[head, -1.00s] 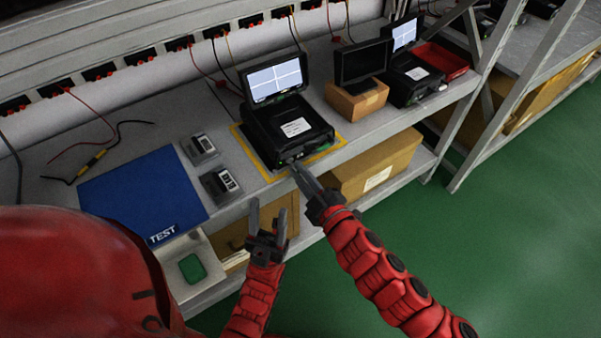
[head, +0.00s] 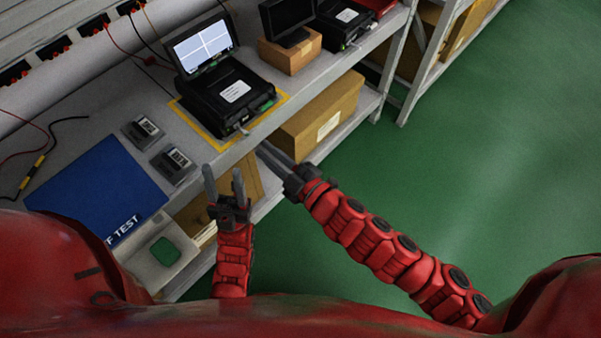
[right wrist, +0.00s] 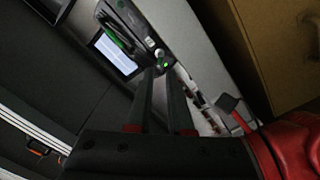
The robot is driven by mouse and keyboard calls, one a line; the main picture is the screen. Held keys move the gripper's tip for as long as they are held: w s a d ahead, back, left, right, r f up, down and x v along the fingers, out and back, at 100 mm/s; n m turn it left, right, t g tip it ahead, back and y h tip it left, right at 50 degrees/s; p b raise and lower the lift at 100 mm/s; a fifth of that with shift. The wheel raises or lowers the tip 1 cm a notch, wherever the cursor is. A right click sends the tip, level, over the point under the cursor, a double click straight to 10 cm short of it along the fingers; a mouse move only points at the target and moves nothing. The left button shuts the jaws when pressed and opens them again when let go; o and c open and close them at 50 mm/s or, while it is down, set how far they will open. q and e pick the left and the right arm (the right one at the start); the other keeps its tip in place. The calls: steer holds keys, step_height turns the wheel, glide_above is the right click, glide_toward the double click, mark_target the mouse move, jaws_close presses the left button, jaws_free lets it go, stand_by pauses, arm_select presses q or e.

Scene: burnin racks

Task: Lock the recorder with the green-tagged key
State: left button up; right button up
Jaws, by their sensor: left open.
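The black recorder (head: 228,103) stands on the bench inside a yellow outline, its screen (head: 202,47) raised and lit. A small green piece (head: 267,104) shows at its front right edge; I cannot tell whether it is the key's tag. A small grey piece (head: 243,130) sticks out at the front. In the right wrist view the recorder's front (right wrist: 130,30) shows a round knob-like part and a green light. My right gripper (head: 268,153) is apart from the recorder, below its front edge; its fingers (right wrist: 161,78) are apart and look empty. My left gripper (head: 222,172) is open and empty before the bench.
Two small grey devices (head: 160,148) and a blue test mat (head: 95,190) lie left of the recorder. A monitor on a cardboard box (head: 290,53) stands to its right. A larger box (head: 318,118) sits on the lower shelf. Green floor at right is clear.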

steer(key=p+v, duration=0.3)
steer(key=v, duration=0.8)
steer(key=shift+p, duration=0.35)
